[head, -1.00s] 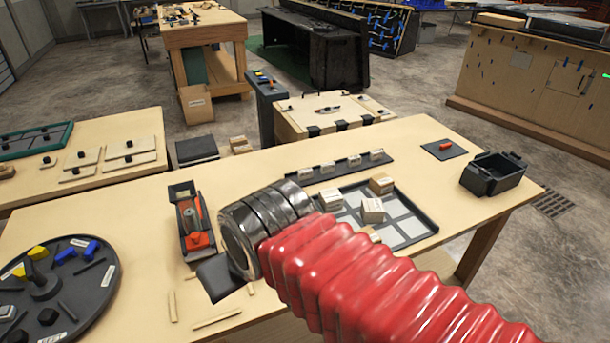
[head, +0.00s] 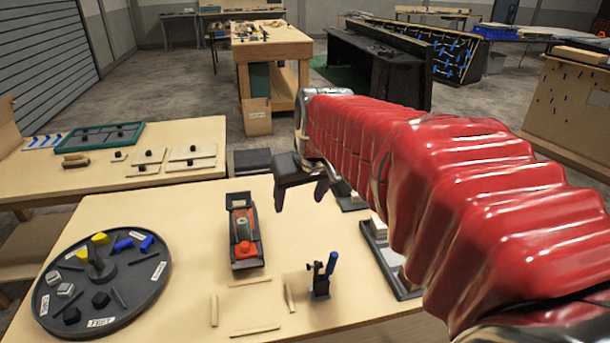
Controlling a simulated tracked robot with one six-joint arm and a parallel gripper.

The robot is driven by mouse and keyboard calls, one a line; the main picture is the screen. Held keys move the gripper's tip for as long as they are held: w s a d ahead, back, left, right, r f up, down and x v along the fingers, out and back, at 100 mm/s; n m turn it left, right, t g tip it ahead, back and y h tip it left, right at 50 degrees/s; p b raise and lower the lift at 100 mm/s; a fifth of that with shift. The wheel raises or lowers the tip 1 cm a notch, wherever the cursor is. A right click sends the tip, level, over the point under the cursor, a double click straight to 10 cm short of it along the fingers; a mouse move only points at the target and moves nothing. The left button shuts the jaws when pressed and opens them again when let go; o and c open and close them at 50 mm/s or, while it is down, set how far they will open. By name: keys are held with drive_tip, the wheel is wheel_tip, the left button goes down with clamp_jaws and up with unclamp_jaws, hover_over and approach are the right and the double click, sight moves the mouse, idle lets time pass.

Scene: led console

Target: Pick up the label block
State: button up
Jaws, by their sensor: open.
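My gripper (head: 299,203) hangs above the table, left of my red-sleeved arm; its dark jaws are open with nothing visible between them. I cannot tell for certain which piece is the label block. A small pale block (head: 378,228) shows at the left edge of the grey tray (head: 408,292), to the right of and below the gripper. My arm hides most of that tray and whatever lies on it.
A black holder with an orange-and-grey tool (head: 243,235) stands left of the gripper. A small black stand with a blue handle (head: 322,275) stands nearer me. Thin wooden strips (head: 255,330) lie on the table (head: 190,215). A second table (head: 100,190) is behind left.

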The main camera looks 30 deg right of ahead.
drive_tip(key=w+d+f, duration=0.3)
drive_tip(key=w+d, duration=0.1)
drive_tip(key=d, duration=0.6)
drive_tip(key=w+d+f+m, duration=0.1)
drive_tip(key=w+d+f, duration=0.3)
drive_tip(key=d, duration=0.6)
drive_tip(key=w+d+f, duration=0.3)
drive_tip(key=w+d, duration=0.2)
drive_tip(key=d, duration=0.6)
drive_tip(key=shift+f+m+g+h, duration=0.3)
drive_tip(key=shift+f+m+g, duration=0.05)
drive_tip(key=shift+m+g, duration=0.05)
hover_over(360, 195)
drive_tip(key=s, duration=0.2)
drive_tip(key=shift+w+a+f, duration=0.1)
drive_tip(key=shift+a+f, duration=0.1)
drive_tip(key=shift+f, duration=1.8)
drive_tip(key=shift+w+a+f, duration=0.1)
drive_tip(key=shift+a+f, duration=0.05)
drive_tip(key=shift+f, duration=1.85)
drive_tip(key=shift+x, duration=2.6)
drive_tip(key=shift+d, duration=0.1)
drive_tip(key=shift+c, duration=0.5)
